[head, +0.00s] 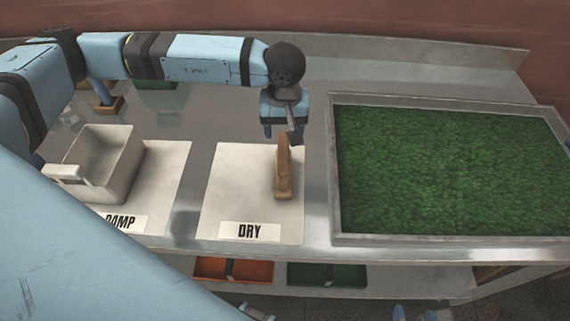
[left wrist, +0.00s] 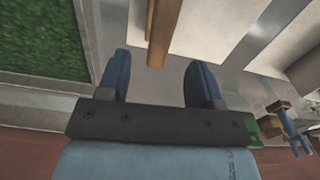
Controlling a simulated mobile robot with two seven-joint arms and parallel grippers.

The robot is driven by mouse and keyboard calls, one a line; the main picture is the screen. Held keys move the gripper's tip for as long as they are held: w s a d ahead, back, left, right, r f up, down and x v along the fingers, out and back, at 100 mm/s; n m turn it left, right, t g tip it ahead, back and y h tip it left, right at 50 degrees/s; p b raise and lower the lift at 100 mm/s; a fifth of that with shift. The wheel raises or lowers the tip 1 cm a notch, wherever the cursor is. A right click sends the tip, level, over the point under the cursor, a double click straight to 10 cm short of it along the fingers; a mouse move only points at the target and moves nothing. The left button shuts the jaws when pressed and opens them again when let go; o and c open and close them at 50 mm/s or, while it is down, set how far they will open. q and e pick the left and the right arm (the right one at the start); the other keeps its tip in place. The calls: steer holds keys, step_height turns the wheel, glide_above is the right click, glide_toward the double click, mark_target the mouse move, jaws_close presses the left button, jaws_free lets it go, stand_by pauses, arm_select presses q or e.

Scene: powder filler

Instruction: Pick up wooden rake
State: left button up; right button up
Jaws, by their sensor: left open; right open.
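The wooden rake (head: 283,170) lies on the white mat marked DRY (head: 232,190), near its right side, with its length running front to back. In the left wrist view its handle (left wrist: 160,32) comes in from the top, and its end shows between the fingertips. My left gripper (head: 283,132) is open and empty above the far end of the rake; its two fingers also show in the left wrist view (left wrist: 158,62), apart from the wood. My right gripper (head: 422,313) seems to show only as blue fingertips at the bottom edge, open, mostly cut off.
A large metal-rimmed tray (head: 334,215) of green material stands right of the mat. A beige box (head: 100,163) stands on the DAMP mat (head: 165,190) at left. Orange (head: 215,268) and green (head: 320,274) bins sit on the lower shelf.

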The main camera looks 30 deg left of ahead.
mark_target(283, 147)
arm_select(q)
step_height(283, 147, down, 3)
steer(key=shift+r, duration=0.15)
steer(key=shift+f, duration=0.4)
steer(key=shift+f+p, duration=0.55)
steer(key=shift+p, duration=0.05)
step_height(283, 147, down, 4)
steer(key=shift+a+r+p, duration=0.1)
steer(key=shift+r+p, duration=0.1)
steer(key=shift+p, duration=0.45)
steer(key=shift+f, duration=0.4)
steer(key=shift+c, duration=0.6)
jaws_close()
